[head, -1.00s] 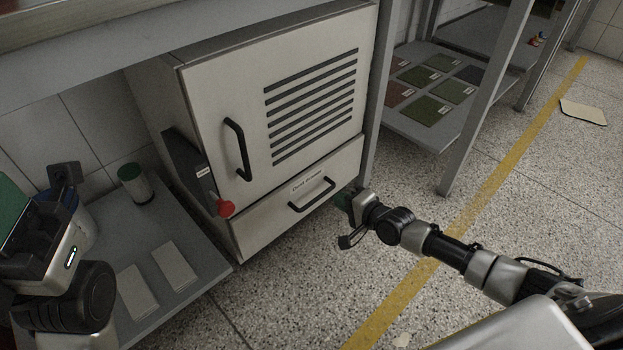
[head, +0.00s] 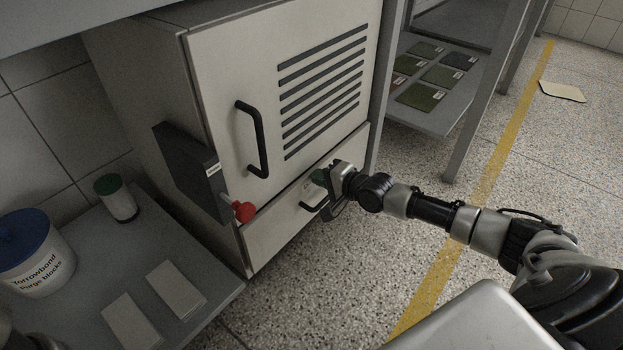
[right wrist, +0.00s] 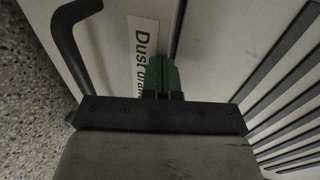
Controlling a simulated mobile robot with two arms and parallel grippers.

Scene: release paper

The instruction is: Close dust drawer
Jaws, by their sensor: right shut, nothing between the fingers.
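The dust drawer (head: 272,230) is the pale front panel at the bottom of the grey-white cabinet, with a dark bar handle (head: 312,208). I cannot tell whether its front is flush with the cabinet. My right gripper (head: 319,177) is at the upper right part of the drawer front and partly hides the handle and label. In the right wrist view, the shut green fingertips (right wrist: 161,75) are beside the drawer label (right wrist: 144,50), with the handle (right wrist: 72,35) at the left. Nothing is between them. Contact with the panel cannot be told. My left gripper is out of view.
The cabinet door (head: 225,100) above has a handle and slots; a red knob (head: 243,212) sticks out at its left. A lower shelf (head: 195,250) holds a blue-lidded tub (head: 38,262) and a green-lidded jar (head: 117,200). The speckled floor in front is open.

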